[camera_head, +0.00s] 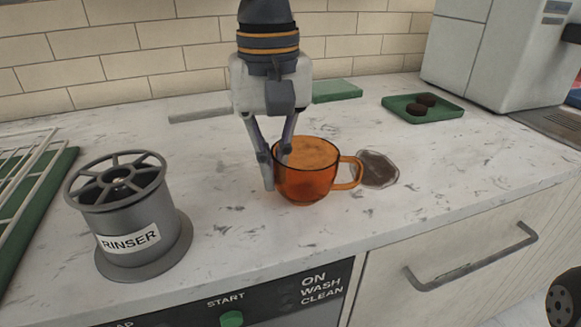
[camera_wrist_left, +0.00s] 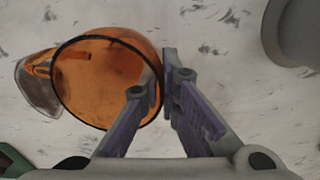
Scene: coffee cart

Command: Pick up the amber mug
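The amber mug (camera_head: 308,178) is clear orange glass and stands upright on the marble counter, its handle toward the right in the head view. The wrist view shows it from above (camera_wrist_left: 95,85), with its round rim facing the camera. My left gripper (camera_head: 276,172) points down at the mug's left side. In the wrist view its fingertips (camera_wrist_left: 174,66) are close together at the mug's wall, one finger over the rim and one outside. It looks shut on that wall. My right gripper is not in view.
A grey rinser (camera_head: 130,222) stands to the left, with a wire rack beyond it. A brown spill-like patch (camera_head: 378,169) lies beside the mug handle. A green tray (camera_head: 440,112) with two dark pucks and a white machine (camera_head: 480,55) are at back right.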

